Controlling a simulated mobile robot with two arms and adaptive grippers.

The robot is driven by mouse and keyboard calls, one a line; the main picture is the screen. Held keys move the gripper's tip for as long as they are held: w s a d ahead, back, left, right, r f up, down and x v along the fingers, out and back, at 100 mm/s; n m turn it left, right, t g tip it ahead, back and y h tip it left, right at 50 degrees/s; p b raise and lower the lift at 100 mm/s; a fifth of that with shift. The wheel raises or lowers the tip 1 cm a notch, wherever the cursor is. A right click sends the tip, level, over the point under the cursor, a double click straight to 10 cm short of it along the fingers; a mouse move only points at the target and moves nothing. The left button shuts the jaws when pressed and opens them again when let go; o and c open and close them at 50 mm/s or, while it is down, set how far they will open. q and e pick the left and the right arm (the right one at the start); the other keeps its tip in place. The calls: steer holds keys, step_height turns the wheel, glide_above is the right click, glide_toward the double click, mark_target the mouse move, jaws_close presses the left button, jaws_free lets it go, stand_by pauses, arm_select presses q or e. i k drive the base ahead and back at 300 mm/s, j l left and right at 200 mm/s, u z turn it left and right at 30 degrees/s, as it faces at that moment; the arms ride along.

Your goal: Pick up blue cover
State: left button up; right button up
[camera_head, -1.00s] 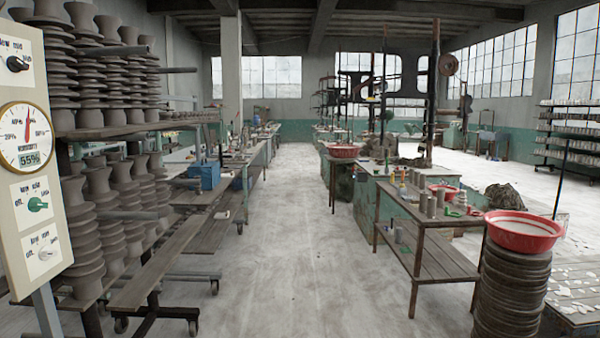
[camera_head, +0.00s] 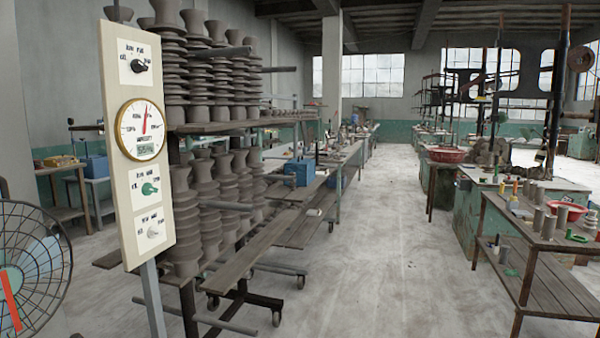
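I cannot make out a blue cover for certain. A small blue box-like thing (camera_head: 299,172) stands on the bench beyond the rack of clay pots, near the middle. Another blue thing (camera_head: 97,167) sits on a table at the far left, partly hidden by the control panel. Both are too small to tell whether either is a cover. Neither of my grippers shows in the head view.
A control panel (camera_head: 136,205) on a post and a fan (camera_head: 30,265) stand close at the left. A wheeled rack of clay pots (camera_head: 230,128) is behind the panel. A wooden bench (camera_head: 540,275) stands at right. The aisle floor (camera_head: 385,255) is clear.

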mark_target(305, 168)
steer(key=i+l+z, duration=0.15)
steer(key=i, duration=0.15)
steer(key=i+z, duration=0.15)
steer(key=i+l+z, duration=0.1)
steer(key=i+z, duration=0.3)
steer(key=i, duration=4.6)
